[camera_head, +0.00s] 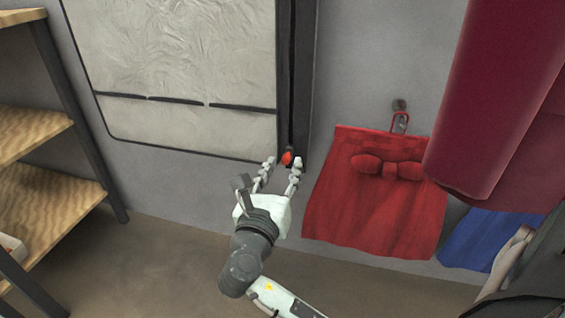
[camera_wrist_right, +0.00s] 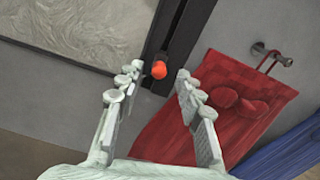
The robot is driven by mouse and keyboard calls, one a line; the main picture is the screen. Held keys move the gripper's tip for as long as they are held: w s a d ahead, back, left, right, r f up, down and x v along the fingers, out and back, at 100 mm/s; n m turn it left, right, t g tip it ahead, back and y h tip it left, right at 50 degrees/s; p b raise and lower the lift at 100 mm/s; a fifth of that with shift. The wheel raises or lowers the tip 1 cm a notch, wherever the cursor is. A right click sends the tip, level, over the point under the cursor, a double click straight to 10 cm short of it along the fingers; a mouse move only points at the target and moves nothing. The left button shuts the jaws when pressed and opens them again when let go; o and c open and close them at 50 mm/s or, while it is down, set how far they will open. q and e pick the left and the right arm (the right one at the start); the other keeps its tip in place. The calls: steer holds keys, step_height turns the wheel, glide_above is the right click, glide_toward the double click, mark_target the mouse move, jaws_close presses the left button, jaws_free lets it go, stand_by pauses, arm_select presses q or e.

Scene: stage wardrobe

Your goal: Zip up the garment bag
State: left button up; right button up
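The garment bag (camera_head: 180,50) hangs against the wall, pale and wrinkled with a dark edge. A dark vertical strip (camera_head: 299,70) runs along its right side. A small red-orange zipper pull (camera_head: 288,157) sits near the strip's lower end, and it also shows in the right wrist view (camera_wrist_right: 159,70). My right gripper (camera_head: 280,170) is open, its fingertips just below and either side of the pull. In the right wrist view my right gripper (camera_wrist_right: 155,88) has the pull ahead of the gap between its fingers, with nothing held. My left gripper is not in view.
A red cloth with a bow (camera_head: 370,215) hangs from a wall hook (camera_head: 399,104) to the right. A blue cloth (camera_head: 488,240) and large dark red fabric (camera_head: 500,90) are farther right. Wooden shelves (camera_head: 45,200) stand at left. Floor below is clear.

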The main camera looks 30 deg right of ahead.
mark_target(285, 162)
steer(key=shift+b+x, duration=0.3)
steer(key=shift+x, duration=1.5)
jaws_close()
